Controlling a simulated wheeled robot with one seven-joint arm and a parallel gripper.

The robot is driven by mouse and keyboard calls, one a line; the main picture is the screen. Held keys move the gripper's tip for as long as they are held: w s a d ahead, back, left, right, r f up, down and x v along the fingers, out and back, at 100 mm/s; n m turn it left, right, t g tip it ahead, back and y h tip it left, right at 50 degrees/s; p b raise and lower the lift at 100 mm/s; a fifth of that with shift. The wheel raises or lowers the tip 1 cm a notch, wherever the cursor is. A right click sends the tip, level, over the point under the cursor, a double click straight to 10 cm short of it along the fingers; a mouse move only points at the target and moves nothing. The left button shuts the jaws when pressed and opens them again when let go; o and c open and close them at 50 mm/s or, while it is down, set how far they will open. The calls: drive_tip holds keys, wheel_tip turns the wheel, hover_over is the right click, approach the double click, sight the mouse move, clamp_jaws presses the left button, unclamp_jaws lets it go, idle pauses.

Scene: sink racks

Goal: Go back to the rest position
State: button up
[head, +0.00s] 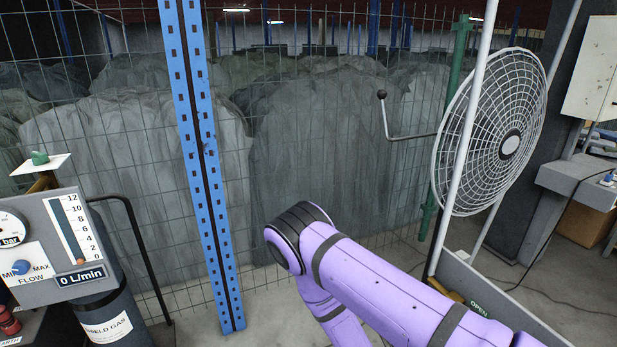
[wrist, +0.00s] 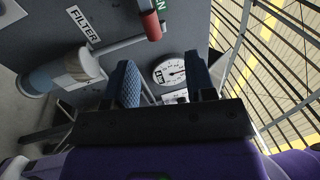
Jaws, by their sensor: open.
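My gripper (wrist: 163,75) shows in the wrist view with its two dark blue ribbed fingers apart. Nothing is seen between the fingers except the background. Beyond them is a grey panel (wrist: 205,25) with a round white gauge (wrist: 168,68), a FILTER label (wrist: 84,23) and a handle with a red end (wrist: 151,25). I cannot tell how far the fingers are from the panel. In the head view my purple arm reaches up from the lower right and bends at a dark joint. My gripper is outside that view.
A blue perforated post (head: 208,170) and wire fence stand ahead. A white caged fan (head: 495,130) is at right. A flow panel (head: 72,235) and a shield gas cylinder (head: 105,318) are at left. In the wrist view a pale cylinder (wrist: 58,76) sits left.

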wheel_tip(320, 180, up, 27)
drive_tip(key=a+m+g+y, duration=0.2)
drive_tip(key=m+g+y, duration=0.8)
drive_tip(key=m, duration=1.3)
drive_tip(key=s+a+r+m+t+y, duration=0.1)
drive_tip(key=s+r+m+t+y, duration=0.3)
drive_tip(key=s+r+m, duration=0.3)
drive_tip(key=s+a+r+m+t+y, duration=0.1)
drive_tip(key=s+r+m+t+y, duration=0.4)
drive_tip(key=r, duration=1.1)
drive_tip(key=shift+s+a+m+t, duration=0.25)
drive_tip(key=shift+s+m+t, duration=0.05)
drive_tip(key=shift+s+m, duration=1.45)
drive_tip(key=shift+w, duration=0.1)
